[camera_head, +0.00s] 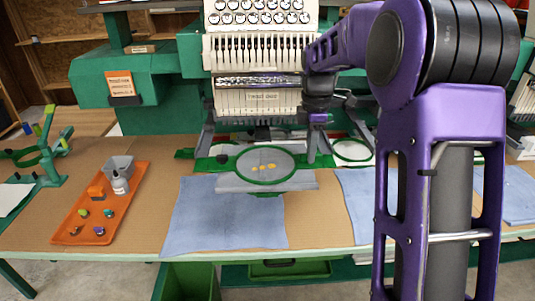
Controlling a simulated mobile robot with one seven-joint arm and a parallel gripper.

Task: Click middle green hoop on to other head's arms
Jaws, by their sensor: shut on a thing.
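The middle green hoop (240,181) is an oval ring holding grey cloth with small yellow marks. It lies level in front of the middle machine head (262,98), above the table. Grey cloth sticks out beyond the ring on both sides. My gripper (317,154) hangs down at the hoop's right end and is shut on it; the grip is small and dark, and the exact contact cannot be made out. Another green hoop (352,161) with a pale inside is just right of my gripper. Whether the middle hoop's brackets sit on any arms is not clear.
An orange tray (72,226) with a grey box, a bottle and small coloured pieces is on the left of the table (135,236). A green stand (47,160) is at far left. Blue cloths (222,222) lie along the front. My arm hides much of the right side.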

